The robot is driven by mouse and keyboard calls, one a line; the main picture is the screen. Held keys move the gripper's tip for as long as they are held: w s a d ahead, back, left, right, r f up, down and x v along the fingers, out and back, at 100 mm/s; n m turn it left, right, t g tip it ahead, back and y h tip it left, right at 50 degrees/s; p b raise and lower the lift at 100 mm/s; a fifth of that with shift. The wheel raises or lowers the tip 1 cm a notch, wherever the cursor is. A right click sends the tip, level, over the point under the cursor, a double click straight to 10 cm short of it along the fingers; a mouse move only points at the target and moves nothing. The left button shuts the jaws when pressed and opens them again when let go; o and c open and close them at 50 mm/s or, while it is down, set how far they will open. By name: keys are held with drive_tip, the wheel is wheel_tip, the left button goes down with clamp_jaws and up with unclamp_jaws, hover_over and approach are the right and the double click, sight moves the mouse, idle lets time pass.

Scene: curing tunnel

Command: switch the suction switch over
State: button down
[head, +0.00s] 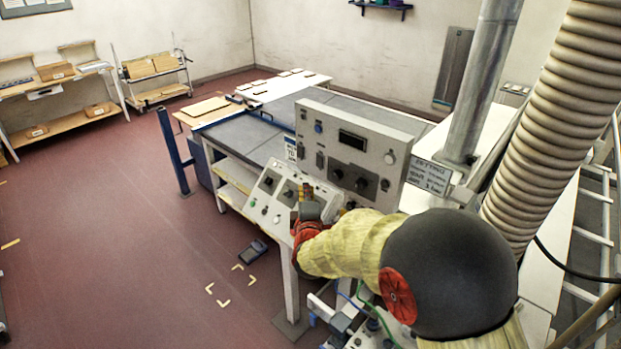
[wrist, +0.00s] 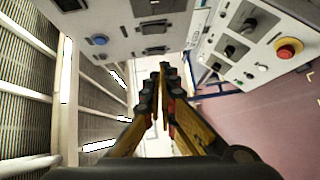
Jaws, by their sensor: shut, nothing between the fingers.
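The controls sit on a grey upright panel (head: 375,128) and a sloped console (head: 262,207) below it. Both carry several knobs, switches and buttons. The labels are too small to read, so I cannot tell which one is the suction switch. My gripper (head: 309,200) is in front of the right part of the sloped console and hides some of it. In the wrist view its fingers (wrist: 163,78) are together and empty, between the upright panel (wrist: 118,38) on the left and the sloped console (wrist: 268,20) on the right. Contact with a control is not visible.
A red button on a yellow base (wrist: 288,48) is on the console, right of my fingers. A ribbed hose (head: 550,110) and a metal duct (head: 482,80) stand at the right. A blue post (head: 172,150) stands left of the bench. The floor at the left is clear.

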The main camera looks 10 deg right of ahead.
drive_tip(key=p, duration=0.2)
approach(319, 162)
drive_tip(key=w+a+f, duration=0.1)
drive_tip(key=w+a, duration=0.3)
drive_tip(key=w, duration=0.1)
drive_tip(key=shift+w+d+f, duration=0.15)
drive_tip(key=shift+w+d, duration=0.3)
drive_tip(key=shift+d, duration=0.25)
drive_tip(key=shift+w+d+f, duration=0.15)
drive_tip(key=shift+w+d, duration=0.25)
drive_tip(key=shift+d, duration=0.25)
drive_tip(key=shift+f, duration=0.1)
drive_tip(key=shift+w+d+n+t+b, duration=0.15)
drive_tip(key=shift+d+n+t+b, duration=0.15)
drive_tip(key=shift+b, duration=0.9)
drive_tip(key=shift+f, duration=0.15)
